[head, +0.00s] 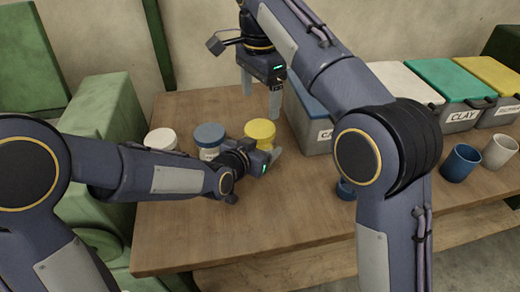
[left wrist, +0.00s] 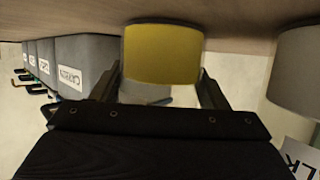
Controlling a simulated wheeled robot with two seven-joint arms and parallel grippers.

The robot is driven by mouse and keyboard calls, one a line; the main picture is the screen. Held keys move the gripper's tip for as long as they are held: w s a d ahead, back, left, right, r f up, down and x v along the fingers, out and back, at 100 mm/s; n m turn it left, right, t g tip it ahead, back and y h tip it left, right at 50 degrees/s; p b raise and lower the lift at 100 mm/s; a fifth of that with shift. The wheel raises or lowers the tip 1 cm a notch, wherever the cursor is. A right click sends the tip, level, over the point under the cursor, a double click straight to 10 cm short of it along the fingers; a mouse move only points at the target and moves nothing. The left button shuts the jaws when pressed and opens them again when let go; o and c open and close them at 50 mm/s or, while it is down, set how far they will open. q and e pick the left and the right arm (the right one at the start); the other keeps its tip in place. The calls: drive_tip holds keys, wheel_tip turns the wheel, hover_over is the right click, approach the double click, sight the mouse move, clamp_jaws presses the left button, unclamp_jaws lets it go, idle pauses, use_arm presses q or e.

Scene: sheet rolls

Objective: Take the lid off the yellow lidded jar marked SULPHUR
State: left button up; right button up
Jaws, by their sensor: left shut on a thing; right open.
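The yellow lidded jar (head: 260,128) stands on the table at the right end of a short row of jars. Its top is yellow, and I cannot read its marking. My left gripper (head: 268,152) comes from the left at the jar's near side and partly covers it. In the left wrist view its fingers are shut on the jar's yellow side (left wrist: 162,54), one on each side. My right gripper (head: 261,107) is open and empty, pointing down above and slightly behind the jar, apart from it.
A blue jar (head: 209,135) and a white jar (head: 160,140) stand left of the yellow jar. Labelled grey bins with coloured lids, such as a CLAY bin (head: 462,117), line the right back. Blue (head: 461,163) and grey (head: 499,151) cups stand at right. The front-left table (head: 190,245) is clear.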

sight(260, 128)
use_arm(q)
drive_tip(key=c, duration=0.4)
use_arm(e)
drive_tip(key=shift+f, duration=4)
drive_tip(key=shift+c, duration=0.3)
drive_tip(key=c, duration=0.9)
drive_tip(key=n, duration=1.3)
